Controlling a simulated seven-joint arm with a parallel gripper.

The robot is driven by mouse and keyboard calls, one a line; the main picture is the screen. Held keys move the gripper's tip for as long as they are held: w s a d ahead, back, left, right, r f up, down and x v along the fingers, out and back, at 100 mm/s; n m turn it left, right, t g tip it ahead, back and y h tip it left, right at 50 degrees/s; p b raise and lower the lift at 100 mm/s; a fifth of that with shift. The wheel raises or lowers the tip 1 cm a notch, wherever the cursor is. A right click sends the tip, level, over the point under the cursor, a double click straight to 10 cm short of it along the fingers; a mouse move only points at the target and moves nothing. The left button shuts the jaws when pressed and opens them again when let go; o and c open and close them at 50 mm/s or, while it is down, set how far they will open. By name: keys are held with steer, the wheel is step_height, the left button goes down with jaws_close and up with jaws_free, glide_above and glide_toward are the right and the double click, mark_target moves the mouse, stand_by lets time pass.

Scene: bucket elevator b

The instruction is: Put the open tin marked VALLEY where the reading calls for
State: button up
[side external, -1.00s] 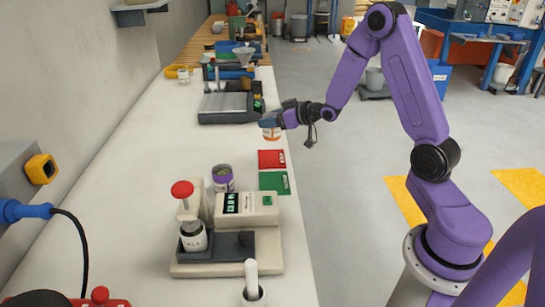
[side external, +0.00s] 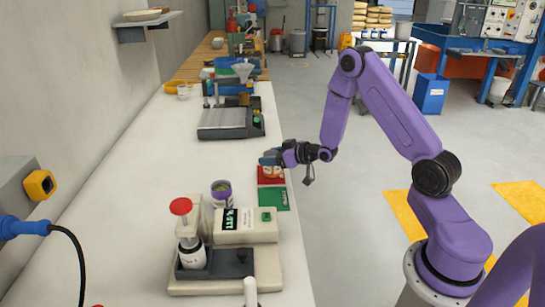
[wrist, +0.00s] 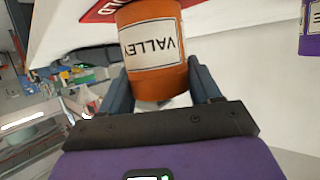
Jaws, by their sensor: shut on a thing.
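The orange tin marked VALLEY (wrist: 152,48), with a white label, is held between my gripper's fingers in the wrist view. In the side view the tin (side external: 268,172) is low over or on the red card; I cannot tell whether it touches. My gripper (side external: 270,159) is shut on it. The red card (side external: 263,182) lies next to the green card (side external: 274,199) near the bench's right edge. The instrument's display (side external: 231,220) is lit green, but its characters are not clear to me. The tin's inside is hidden.
A purple tin (side external: 222,194) stands left of the green card, behind the beige instrument (side external: 247,236) with a red-topped plunger (side external: 181,206). A grey-plated device (side external: 225,124) sits farther back. The bench's middle left (side external: 150,160) is clear.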

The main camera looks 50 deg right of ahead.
steer(key=shift+f, duration=0.15)
steer(key=o, duration=1.2)
